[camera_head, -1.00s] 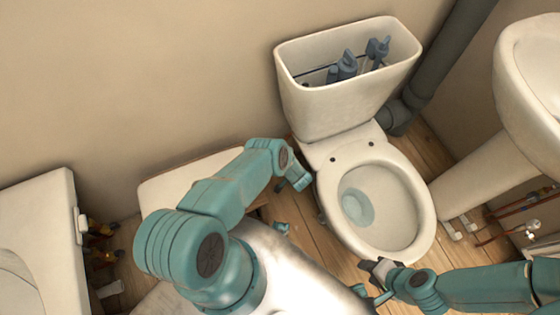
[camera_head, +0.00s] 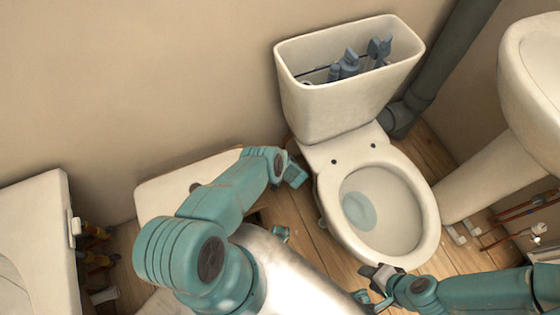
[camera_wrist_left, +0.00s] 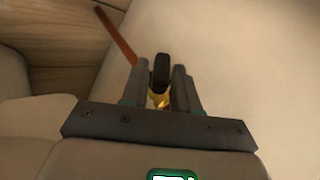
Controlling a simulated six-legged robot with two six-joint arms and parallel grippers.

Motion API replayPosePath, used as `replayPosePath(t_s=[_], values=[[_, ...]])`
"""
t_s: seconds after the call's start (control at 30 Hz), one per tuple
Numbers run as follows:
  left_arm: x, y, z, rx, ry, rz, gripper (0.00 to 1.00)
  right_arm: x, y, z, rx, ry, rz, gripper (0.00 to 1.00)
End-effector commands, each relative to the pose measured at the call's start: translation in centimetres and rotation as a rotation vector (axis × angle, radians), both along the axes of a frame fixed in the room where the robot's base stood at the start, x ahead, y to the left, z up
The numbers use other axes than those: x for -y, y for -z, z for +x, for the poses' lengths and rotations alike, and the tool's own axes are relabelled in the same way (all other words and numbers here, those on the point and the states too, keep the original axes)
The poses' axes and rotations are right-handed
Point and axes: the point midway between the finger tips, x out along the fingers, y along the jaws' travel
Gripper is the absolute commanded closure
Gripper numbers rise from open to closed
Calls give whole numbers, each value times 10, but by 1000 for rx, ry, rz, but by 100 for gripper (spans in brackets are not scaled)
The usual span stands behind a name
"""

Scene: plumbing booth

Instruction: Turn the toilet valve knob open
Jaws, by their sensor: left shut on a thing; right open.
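The toilet valve knob (camera_wrist_left: 161,70) is a dark, narrow handle on a brass body (camera_wrist_left: 160,98) in the left wrist view. My left gripper (camera_wrist_left: 162,80) has its two fingers on either side of the knob and is shut on it. In the head view my left arm reaches down beside the toilet bowl, and its fingertips and the knob are hidden there. The toilet (camera_head: 345,110) has an open cistern and an open bowl. My right gripper (camera_head: 368,282) is open and empty in front of the bowl's rim.
A copper-coloured pipe (camera_wrist_left: 115,35) runs near the knob in the left wrist view. A sink (camera_head: 530,85) stands at the right, with pipes below it. A white basin or tub (camera_head: 35,235) is at the left. A grey waste pipe (camera_head: 430,75) runs behind the toilet.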

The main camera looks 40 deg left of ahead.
Motion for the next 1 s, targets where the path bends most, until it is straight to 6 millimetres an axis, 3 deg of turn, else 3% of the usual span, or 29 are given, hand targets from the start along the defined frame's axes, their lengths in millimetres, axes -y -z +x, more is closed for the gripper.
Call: replayPosePath(t_s=[0.63,1.0], values=[[-7,-5,-1,34,-4,-417,100,0,-32,0,0,0,0,56],[-9,0,-1,46,-3,-631,100,0,-23,0,0,0,0,56]])
